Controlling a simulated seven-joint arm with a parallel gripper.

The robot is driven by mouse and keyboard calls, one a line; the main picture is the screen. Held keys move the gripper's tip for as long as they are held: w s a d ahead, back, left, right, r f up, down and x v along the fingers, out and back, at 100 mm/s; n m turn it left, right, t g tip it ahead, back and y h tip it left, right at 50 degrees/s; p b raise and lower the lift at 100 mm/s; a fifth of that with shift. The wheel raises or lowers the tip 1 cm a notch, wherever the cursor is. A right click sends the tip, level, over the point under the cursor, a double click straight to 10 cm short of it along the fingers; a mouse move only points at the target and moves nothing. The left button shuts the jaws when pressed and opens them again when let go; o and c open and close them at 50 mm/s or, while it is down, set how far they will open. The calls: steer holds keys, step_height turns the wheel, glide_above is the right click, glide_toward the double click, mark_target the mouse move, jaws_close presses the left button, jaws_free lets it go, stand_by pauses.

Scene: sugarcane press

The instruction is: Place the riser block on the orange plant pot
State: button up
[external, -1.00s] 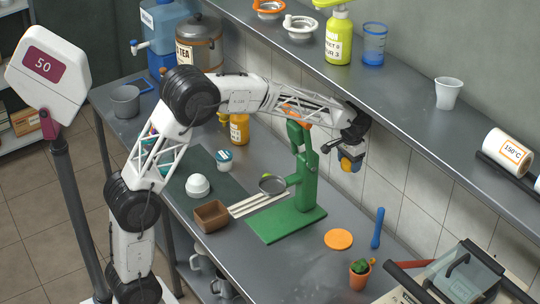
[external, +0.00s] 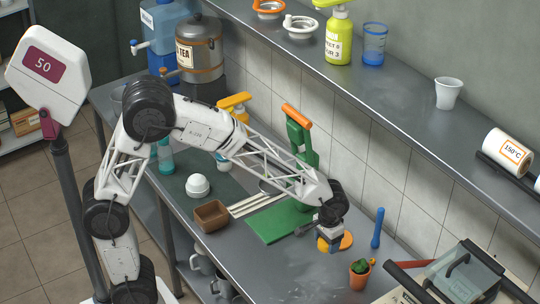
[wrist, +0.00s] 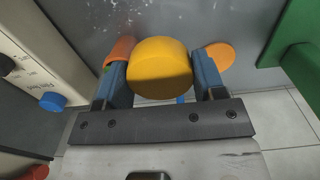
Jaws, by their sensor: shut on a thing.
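My gripper (external: 330,237) is shut on a yellow rounded block, seen between the blue fingers in the wrist view (wrist: 160,70); I take it to be the riser block. In the external view its yellow edge (external: 322,245) shows under the gripper, beside the flat orange disc (external: 346,240). The orange plant pot (external: 359,280) holds a small green cactus and stands upright on the counter, to the right of and nearer the camera than my gripper. In the wrist view an orange shape, likely the pot (wrist: 120,48), is partly hidden behind the left finger.
The green press (external: 300,140) with an orange handle stands behind my forearm. A blue tool (external: 377,228) lies near the wall. A machine with a glassy lid (external: 470,280) stands right of the pot. A brown box (external: 211,215) is at the left.

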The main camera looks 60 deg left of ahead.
steer(key=s+d+f, duration=0.2)
steer(key=s, duration=0.4)
steer(key=shift+s, duration=0.3)
steer(key=shift+w+d, duration=0.1)
steer(key=shift+d, duration=0.05)
glide_above(361, 268)
steer(key=shift+f, duration=0.8)
steer(key=shift+f, duration=0.1)
steer(key=shift+f, duration=1.65)
steer(key=shift+f, duration=0.1)
steer(key=o, duration=0.9)
steer(key=shift+o, duration=0.2)
